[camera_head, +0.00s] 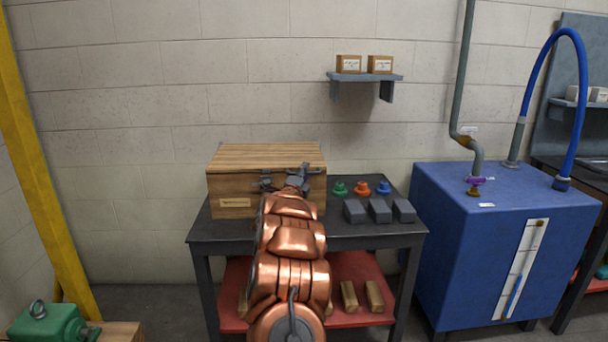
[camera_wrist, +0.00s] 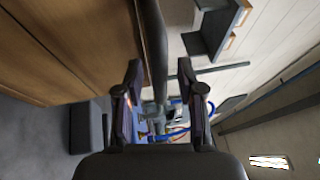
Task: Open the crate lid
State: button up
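The wooden crate (camera_head: 232,192) stands at the left of the dark table, with its plank lid (camera_head: 265,154) lying shut on top. A pale label is on its front. My gripper (camera_head: 285,182) is at the upper front of the crate, toward its right side, and my arm hides part of the front. In the wrist view the crate (camera_wrist: 60,75) fills the left side. A dark bar (camera_wrist: 151,40) runs along its edge and reaches between the fingertips. My gripper (camera_wrist: 162,88) is open there, with a finger on each side; I cannot tell whether either touches.
Green, orange and blue knobs (camera_head: 362,188) and several grey blocks (camera_head: 380,211) are on the table (camera_head: 375,237) right of the crate. A wall shelf (camera_head: 365,77) with two small boxes hangs above right. A blue cabinet (camera_head: 470,250) stands further right. The wall above the lid is clear.

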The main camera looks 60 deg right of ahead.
grip_shut()
dwell(0.3)
dwell(0.4)
